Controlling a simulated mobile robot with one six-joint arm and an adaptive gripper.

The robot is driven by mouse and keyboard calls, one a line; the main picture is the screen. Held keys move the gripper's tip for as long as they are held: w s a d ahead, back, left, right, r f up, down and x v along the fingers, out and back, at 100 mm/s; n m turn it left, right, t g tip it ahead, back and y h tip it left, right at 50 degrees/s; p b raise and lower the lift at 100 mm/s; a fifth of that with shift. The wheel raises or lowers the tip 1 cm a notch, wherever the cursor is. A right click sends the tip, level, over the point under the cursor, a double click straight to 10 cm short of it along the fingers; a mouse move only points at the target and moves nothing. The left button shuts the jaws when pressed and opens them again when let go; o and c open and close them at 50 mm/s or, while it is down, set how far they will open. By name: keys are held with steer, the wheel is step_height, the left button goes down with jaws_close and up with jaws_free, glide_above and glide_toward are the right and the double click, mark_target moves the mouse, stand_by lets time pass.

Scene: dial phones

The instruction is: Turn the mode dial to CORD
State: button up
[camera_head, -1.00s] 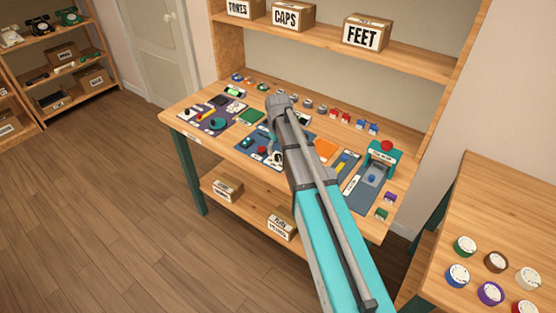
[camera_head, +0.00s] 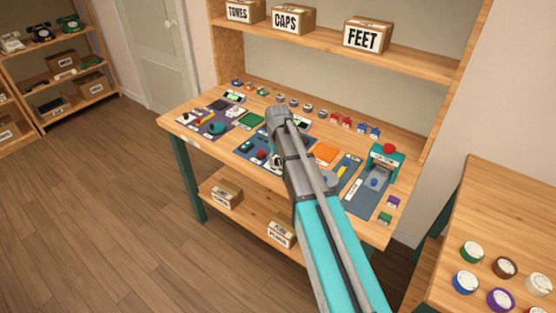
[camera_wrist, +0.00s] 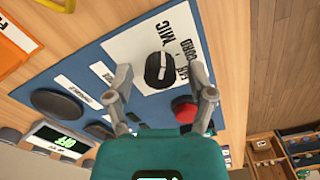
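The mode dial (camera_wrist: 158,69) is a round black knob with a pale mark, on a white label plate (camera_wrist: 137,45) with EAR, CORD and MIC printed beside it. I cannot tell for sure which word its mark points at. The plate sits on a blue panel (camera_wrist: 75,68). My gripper (camera_wrist: 165,85) is open in the wrist view, one finger on each side below the dial, with no clear contact. A red button (camera_wrist: 184,109) lies between the fingers, nearer the right one. In the head view my arm hides the dial and most of the gripper.
A black round pad (camera_wrist: 58,104) and a small screen with green text (camera_wrist: 58,140) are left of my gripper in the wrist view. Floor on the left is clear.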

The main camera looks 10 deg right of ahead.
jaws_close()
steer(key=shift+m, duration=0.4)
steer(key=m, duration=1)
stand_by(0.5)
steer(key=shift+o, duration=0.9)
jaws_free()
